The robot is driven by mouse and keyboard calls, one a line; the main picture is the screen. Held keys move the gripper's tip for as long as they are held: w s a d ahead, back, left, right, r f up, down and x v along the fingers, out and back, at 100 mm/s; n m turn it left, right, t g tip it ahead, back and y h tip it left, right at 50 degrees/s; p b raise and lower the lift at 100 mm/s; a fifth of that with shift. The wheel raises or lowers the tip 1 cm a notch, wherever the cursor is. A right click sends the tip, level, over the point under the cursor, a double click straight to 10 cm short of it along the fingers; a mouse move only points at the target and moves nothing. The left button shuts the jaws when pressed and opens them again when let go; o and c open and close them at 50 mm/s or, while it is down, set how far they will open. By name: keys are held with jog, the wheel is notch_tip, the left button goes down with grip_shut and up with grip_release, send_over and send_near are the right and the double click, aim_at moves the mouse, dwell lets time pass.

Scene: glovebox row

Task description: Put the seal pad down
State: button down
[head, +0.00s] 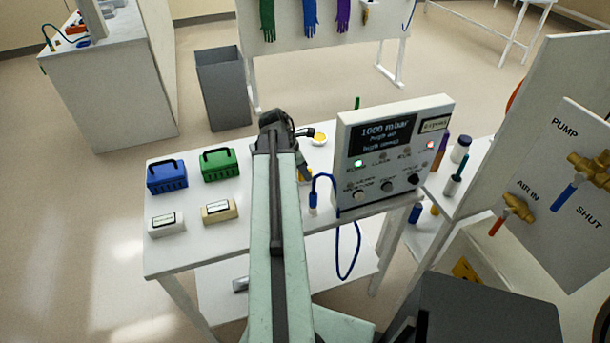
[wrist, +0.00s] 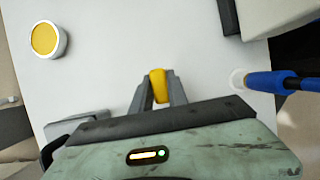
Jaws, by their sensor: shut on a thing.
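The yellow seal pad (wrist: 159,86) is between the fingers of my gripper (wrist: 158,92) in the wrist view. The gripper is shut on it, over the white table top. I cannot tell whether the pad touches the table. A round white dish with a yellow top (wrist: 46,40) stands apart at the upper left of the wrist view. It also shows at the table's back edge in the head view (head: 319,139).
The white table (head: 195,252) also holds a blue basket (head: 167,178), a green basket (head: 220,165), two small labelled boxes and a control box (head: 390,150) reading 1000 mbar. A blue-handled probe (wrist: 268,82) on a cable stands right of the gripper. Table between gripper and dish is clear.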

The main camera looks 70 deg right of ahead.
jog(key=shift+f, duration=0.15)
jog(key=c, duration=1.3)
grip_release()
jog(key=shift+r, duration=0.4)
jog(key=p+v, duration=1.1)
jog(key=shift+w+r, duration=0.15)
jog(key=shift+r, duration=0.1)
jog(key=shift+a, duration=0.15)
